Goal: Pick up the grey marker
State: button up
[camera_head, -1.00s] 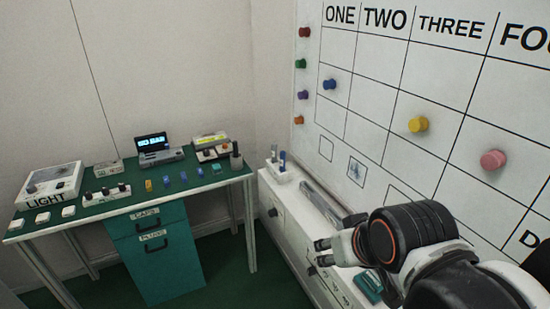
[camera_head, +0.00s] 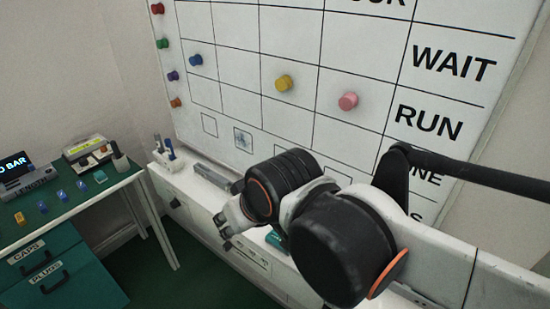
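A white holder (camera_head: 168,160) stands at the left end of the white ledge below the board. Two slim upright markers stand in it: a greyish one (camera_head: 157,143) at the left and a blue one (camera_head: 169,147) at the right. They are small, so I cannot be sure that the greyish one is the grey marker. My gripper (camera_head: 224,232) is in front of the ledge, to the right of and lower in the picture than the holder. Its fingers look apart, with nothing seen between them. My arm hides part of the ledge.
A long grey block (camera_head: 212,178) lies on the ledge between the holder and my arm. A teal item (camera_head: 277,240) is partly hidden behind my gripper. The whiteboard (camera_head: 230,100) rises behind the ledge. A green-topped table (camera_head: 75,205) stands at left, with floor between.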

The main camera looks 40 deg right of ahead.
aim_at(157, 135)
jog(key=i+j+u, duration=0.1)
jog(key=i, duration=0.35)
jog(key=i+j+u, duration=0.1)
jog(key=i+j, duration=0.15)
jog(key=i, duration=0.2)
jog(key=i+j+z, duration=0.15)
jog(key=i+j, duration=0.7)
jog(key=l+u, duration=0.3)
jog(key=l, duration=0.1)
